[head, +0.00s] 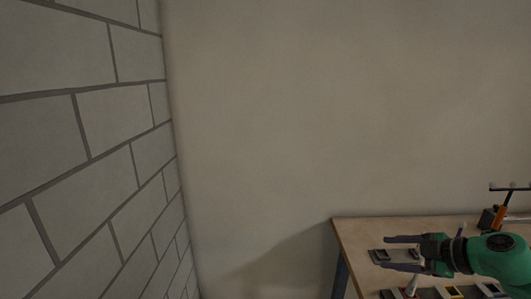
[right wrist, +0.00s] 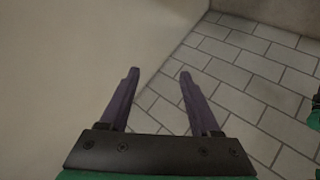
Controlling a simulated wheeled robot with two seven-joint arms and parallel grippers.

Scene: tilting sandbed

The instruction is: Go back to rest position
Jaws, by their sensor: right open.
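My right gripper (head: 386,253) shows at the lower right of the head view, at the end of a green arm, over the left part of a wooden table. Its two purple fingers are spread and point left. In the right wrist view the fingers of this gripper (right wrist: 157,76) stand apart with nothing between them. Beyond them are a plain wall and grey tiles. My left gripper is in neither view.
The wooden table (head: 354,234) stands against the beige wall at the lower right. A grey block-like item (head: 379,255) lies near the right gripper. Several small items line the front, and an orange-and-black tool (head: 499,217) stands at the back right. Left of the table is free.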

